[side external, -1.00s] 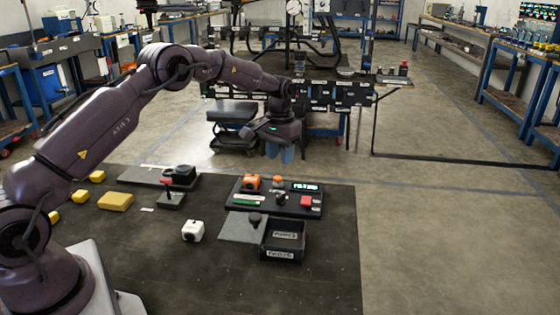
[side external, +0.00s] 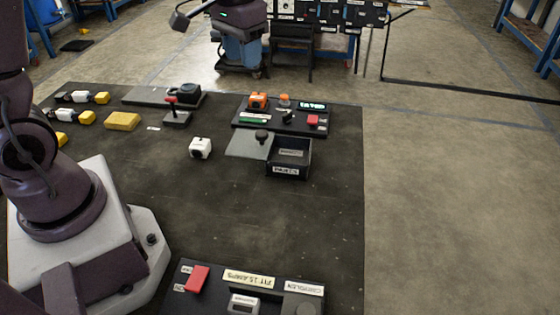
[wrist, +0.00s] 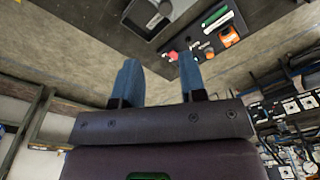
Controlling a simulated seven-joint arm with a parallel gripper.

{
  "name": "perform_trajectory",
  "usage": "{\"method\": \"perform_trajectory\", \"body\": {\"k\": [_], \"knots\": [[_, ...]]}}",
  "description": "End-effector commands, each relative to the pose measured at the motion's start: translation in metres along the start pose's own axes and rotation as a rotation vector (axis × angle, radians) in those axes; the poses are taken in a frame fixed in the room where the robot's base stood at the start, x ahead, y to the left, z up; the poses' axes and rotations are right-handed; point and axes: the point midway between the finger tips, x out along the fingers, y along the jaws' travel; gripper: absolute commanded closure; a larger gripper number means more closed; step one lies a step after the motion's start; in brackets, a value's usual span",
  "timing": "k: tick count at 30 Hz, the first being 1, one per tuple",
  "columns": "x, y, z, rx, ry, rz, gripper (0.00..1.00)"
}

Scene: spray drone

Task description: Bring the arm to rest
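My gripper (wrist: 157,74) shows in the wrist view with its two blue fingers apart and nothing between them. In the side view its purple wrist (side external: 240,14) hangs at the top, beyond the far edge of the black work mat (side external: 200,220). The fingers are hard to pick out there against the blue equipment behind. My gripper is clear of everything on the mat. Much of my arm is outside the side view.
A black bin (side external: 289,158), grey plate (side external: 249,144), white cube (side external: 200,148), yellow block (side external: 122,121) and control panel (side external: 282,122) stand on the mat. A panel with a red switch (side external: 197,278) lies in front. Bare floor (side external: 450,200) is at right.

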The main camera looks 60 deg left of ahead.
Motion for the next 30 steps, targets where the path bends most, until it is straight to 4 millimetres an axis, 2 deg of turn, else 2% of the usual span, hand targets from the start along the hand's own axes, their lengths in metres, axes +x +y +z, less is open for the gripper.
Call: {"method": "perform_trajectory", "body": {"k": [1, 3, 9, 12, 15, 18, 22, 30], "knots": [[-0.014, 0.005, 0.019, 0.014, 0.03, 0.001, 0.62], [-0.027, 0.011, 0.043, 0.03, 0.065, 0.003, 0.62], [-0.052, 0.023, 0.111, 0.078, 0.18, 0.015, 0.62], [-0.058, 0.027, 0.139, 0.101, 0.242, 0.025, 0.62], [-0.064, 0.029, 0.158, 0.122, 0.302, 0.035, 0.62], [-0.073, 0.032, 0.167, 0.138, 0.36, 0.044, 0.62], [-0.084, 0.034, 0.169, 0.15, 0.413, 0.051, 0.62], [-0.085, 0.035, 0.169, 0.156, 0.418, 0.053, 0.62]]}}
